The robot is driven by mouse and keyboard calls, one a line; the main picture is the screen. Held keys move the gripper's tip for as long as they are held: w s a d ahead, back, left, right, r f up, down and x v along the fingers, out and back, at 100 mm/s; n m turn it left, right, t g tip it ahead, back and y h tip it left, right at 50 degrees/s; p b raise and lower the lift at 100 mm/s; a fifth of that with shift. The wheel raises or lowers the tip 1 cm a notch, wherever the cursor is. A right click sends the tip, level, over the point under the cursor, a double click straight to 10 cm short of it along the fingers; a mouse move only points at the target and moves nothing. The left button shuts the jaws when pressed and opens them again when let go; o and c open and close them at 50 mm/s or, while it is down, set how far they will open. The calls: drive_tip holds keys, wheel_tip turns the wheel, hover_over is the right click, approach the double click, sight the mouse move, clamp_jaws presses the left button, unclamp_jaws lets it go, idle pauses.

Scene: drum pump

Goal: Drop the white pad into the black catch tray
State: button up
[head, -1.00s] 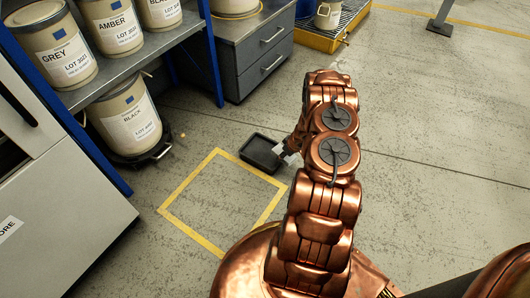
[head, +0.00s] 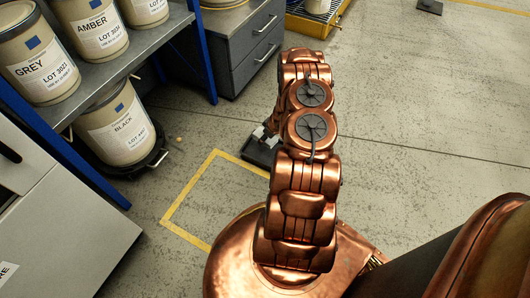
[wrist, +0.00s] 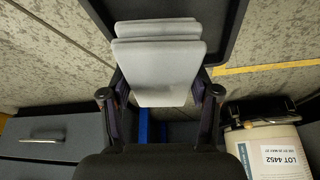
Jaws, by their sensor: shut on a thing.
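The white pad (wrist: 158,72) is a pale, folded-looking piece in the wrist view. My gripper (wrist: 161,84) is shut on it, one dark finger at each side. The black catch tray (wrist: 228,22) is beyond the pad at the top of the wrist view, and the pad overlaps it in the picture. The height between them cannot be told. In the head view the black tray (head: 256,154) lies on the floor by the yellow line, partly hidden by my arm and gripper. The pad is mostly hidden there.
A yellow floor outline (head: 188,188) lies beside the tray. A blue rack (head: 92,165) with several labelled drums stands at left, a grey drawer cabinet (head: 243,50) behind. A lot-labelled drum (wrist: 262,150) shows in the wrist view. Floor at right is open.

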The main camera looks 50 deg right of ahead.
sight(266, 149)
drive_tip(key=shift+d+f+b, duration=0.1)
drive_tip(key=shift+f+b, duration=1.65)
drive_tip(key=shift+f, duration=0.7)
drive_tip(key=o, duration=1.4)
drive_tip(key=shift+s, duration=0.1)
drive_tip(key=shift+v, duration=6)
